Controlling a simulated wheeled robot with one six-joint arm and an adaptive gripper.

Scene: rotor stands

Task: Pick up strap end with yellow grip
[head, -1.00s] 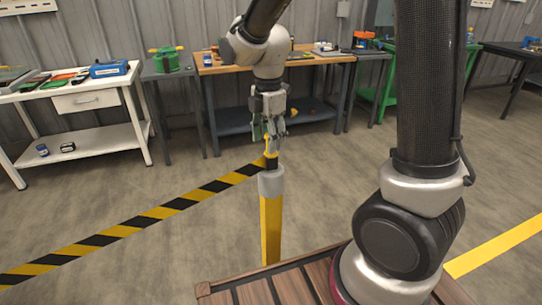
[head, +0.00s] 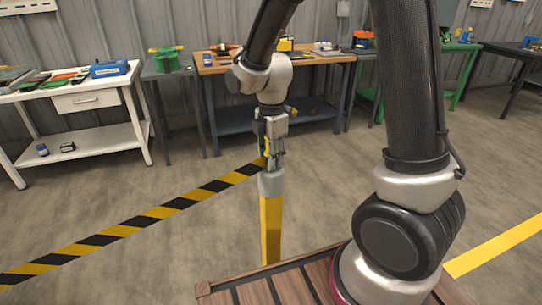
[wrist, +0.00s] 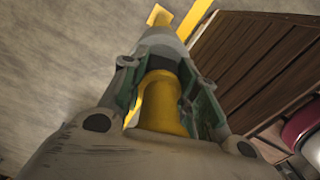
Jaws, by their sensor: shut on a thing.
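A black-and-yellow striped strap (head: 160,214) runs from the lower left up to the top of a yellow post (head: 271,225) with a grey cap (head: 271,184). My gripper (head: 271,160) is just above the cap, pointing down. In the wrist view the yellow grip of the strap end (wrist: 160,103) stands between the two fingers of my gripper (wrist: 165,85), which are shut on it. The grey cap shows just beyond it in the wrist view (wrist: 162,42). In the head view my fingers hide most of the grip.
A slatted wooden deck (head: 285,290) lies in front of the post and also shows at the right in the wrist view (wrist: 262,58). A white table (head: 100,82), a wooden-topped workbench (head: 225,68) and a green-legged table stand along the back wall. The floor around the post is clear.

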